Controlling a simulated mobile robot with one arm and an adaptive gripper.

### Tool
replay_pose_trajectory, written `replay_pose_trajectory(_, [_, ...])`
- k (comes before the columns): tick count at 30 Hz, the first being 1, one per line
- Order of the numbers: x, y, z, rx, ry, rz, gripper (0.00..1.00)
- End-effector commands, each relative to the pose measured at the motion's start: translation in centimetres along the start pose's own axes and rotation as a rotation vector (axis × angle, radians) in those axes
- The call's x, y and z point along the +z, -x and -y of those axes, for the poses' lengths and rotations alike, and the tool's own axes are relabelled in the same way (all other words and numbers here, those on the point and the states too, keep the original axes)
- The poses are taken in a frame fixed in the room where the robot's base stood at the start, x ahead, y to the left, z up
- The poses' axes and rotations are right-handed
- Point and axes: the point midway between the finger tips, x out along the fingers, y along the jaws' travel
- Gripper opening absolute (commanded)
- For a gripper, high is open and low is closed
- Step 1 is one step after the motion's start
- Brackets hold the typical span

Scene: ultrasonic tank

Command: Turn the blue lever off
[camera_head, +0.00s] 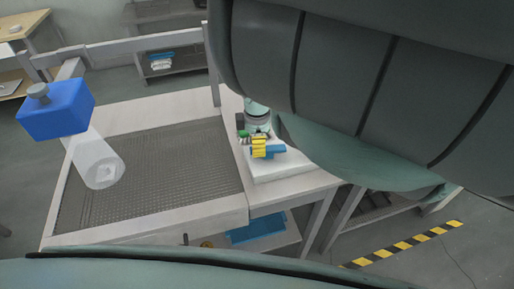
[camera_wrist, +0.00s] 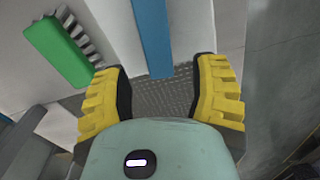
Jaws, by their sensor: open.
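The blue lever (camera_wrist: 153,35) shows in the wrist view as a straight bar running down from the top edge. Its lower end lies between my yellow fingertips, with clear space on either side. My gripper (camera_wrist: 163,72) is open and holds nothing. A green lever (camera_wrist: 58,50) is to the left of the left finger. In the head view my gripper (camera_head: 260,148) is at the right side of the tank, small and partly hidden. The blue lever (camera_head: 272,153) shows there beside the yellow fingers, over a white block. Whether a finger touches it I cannot tell.
The tank (camera_head: 150,180) has a grey mesh floor and pale rims. A blue box with a clear cylinder (camera_head: 55,108) is at its left. A white block (camera_head: 280,168) is under the levers. A striped floor line (camera_head: 400,245) is at the lower right.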

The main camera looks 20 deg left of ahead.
Motion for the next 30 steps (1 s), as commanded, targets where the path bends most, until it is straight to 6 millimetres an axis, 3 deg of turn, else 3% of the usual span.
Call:
replay_pose_trajectory(9, [0.0,-2.1,-0.1,0.002,0.0,0.0,0.6])
replay_pose_trajectory(19, [0.1,-2.3,-0.1,0.001,-0.001,0.002,0.6])
replay_pose_trajectory(20, [0.1,-2.3,-0.1,0.001,-0.001,0.001,0.64])
replay_pose_trajectory(30, [0.1,-2.3,-0.1,0.001,-0.001,0.001,0.29])
